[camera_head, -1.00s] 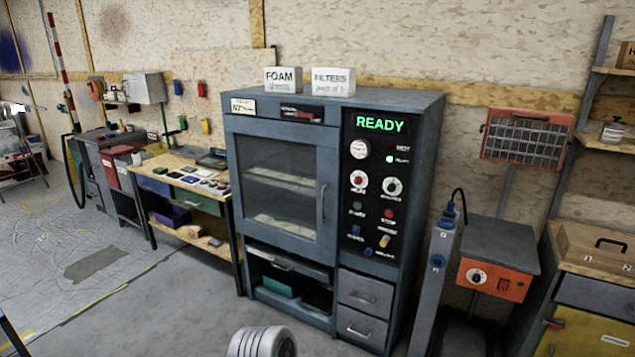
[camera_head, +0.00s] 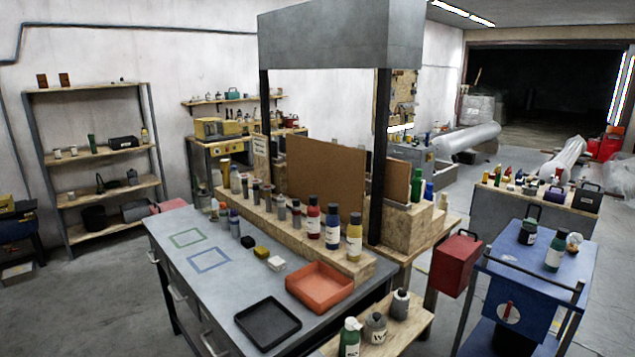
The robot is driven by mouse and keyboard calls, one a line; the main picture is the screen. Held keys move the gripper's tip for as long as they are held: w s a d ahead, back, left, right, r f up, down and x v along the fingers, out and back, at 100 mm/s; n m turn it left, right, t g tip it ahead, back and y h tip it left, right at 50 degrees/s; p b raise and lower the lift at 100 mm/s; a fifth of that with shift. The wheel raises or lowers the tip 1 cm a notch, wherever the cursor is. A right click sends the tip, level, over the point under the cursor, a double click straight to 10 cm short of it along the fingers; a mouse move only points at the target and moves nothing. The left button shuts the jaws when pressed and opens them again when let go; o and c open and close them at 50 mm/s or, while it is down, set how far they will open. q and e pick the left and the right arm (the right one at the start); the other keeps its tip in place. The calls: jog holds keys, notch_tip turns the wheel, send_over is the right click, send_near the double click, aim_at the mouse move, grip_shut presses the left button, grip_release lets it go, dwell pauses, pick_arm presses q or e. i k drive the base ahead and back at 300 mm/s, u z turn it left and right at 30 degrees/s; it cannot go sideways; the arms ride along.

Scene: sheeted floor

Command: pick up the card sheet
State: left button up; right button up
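No item here is clearly identifiable as the card sheet. A large flat brown panel (camera_head: 325,188) stands upright on the workbench under the grey hood, behind a row of bottles. It may be card or board; I cannot tell. A smaller brown panel (camera_head: 397,180) stands to its right, past the black post. Neither of my grippers is in view.
The grey workbench (camera_head: 185,222) bears green and blue outlined squares, a black tray (camera_head: 268,322) and an orange tray (camera_head: 320,288). Bottles line a wooden step (camera_head: 300,237). A blue cart (camera_head: 525,285) stands right, shelving (camera_head: 105,210) left. Floor is clear at lower left.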

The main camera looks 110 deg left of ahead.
aim_at(398, 176)
jog(key=u, duration=2.55)
jog(key=i, duration=1.7)
jog(key=u, duration=0.3)
